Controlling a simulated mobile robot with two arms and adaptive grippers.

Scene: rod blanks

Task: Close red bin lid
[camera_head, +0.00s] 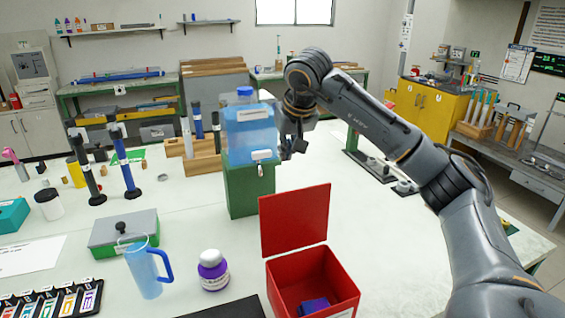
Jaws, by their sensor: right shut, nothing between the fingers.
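The red bin (345,288) stands on the white table at the lower middle of the head view. Its red lid (295,220) is raised, standing upright at the bin's back edge, so the bin is open. A small dark blue thing (313,305) lies inside the bin. My right gripper (294,150) is shut and empty. It shows above and behind the lid, beside the blue water container, apart from the lid. Its fingertips are small and dark in this view. My left gripper is not in view.
A blue water container (250,137) with a tap stands on a green block (243,190) behind the lid. The table right of the bin looks clear below my right arm.

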